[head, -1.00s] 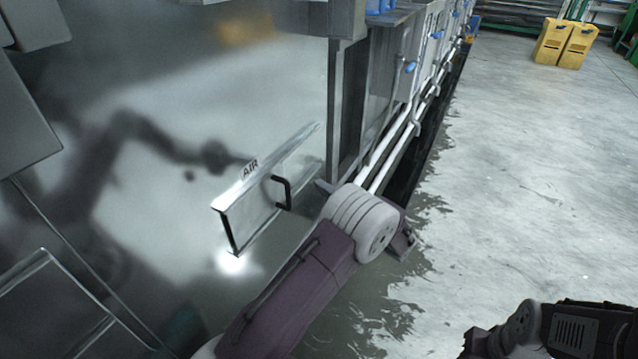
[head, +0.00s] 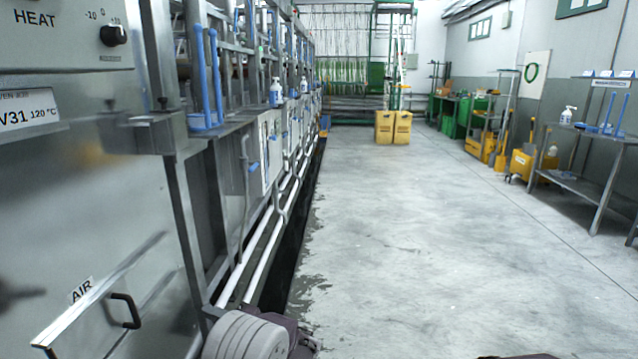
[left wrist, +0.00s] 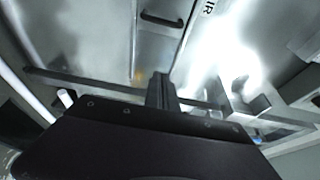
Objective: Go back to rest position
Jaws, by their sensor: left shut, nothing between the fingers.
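My left arm shows at the bottom of the head view, low in front of the steel machine (head: 60,215). My left gripper (left wrist: 163,90) shows in the left wrist view as a narrow dark shape, its fingers shut with nothing between them. Beyond it is the steel front with a black handle (left wrist: 162,20). In the head view, the panel marked AIR (head: 70,318) and its black handle (head: 127,311) are at the lower left, left of my arm. The panel looks tilted out at its top. My right gripper is not in view; only a dark sliver shows at the bottom edge.
A row of machines with white pipes (head: 262,250) runs along the left. The grey floor (head: 400,220) is wide and clear. Yellow containers (head: 393,127) stand far ahead. A metal table (head: 590,187) and a yellow bucket (head: 521,165) stand at the right.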

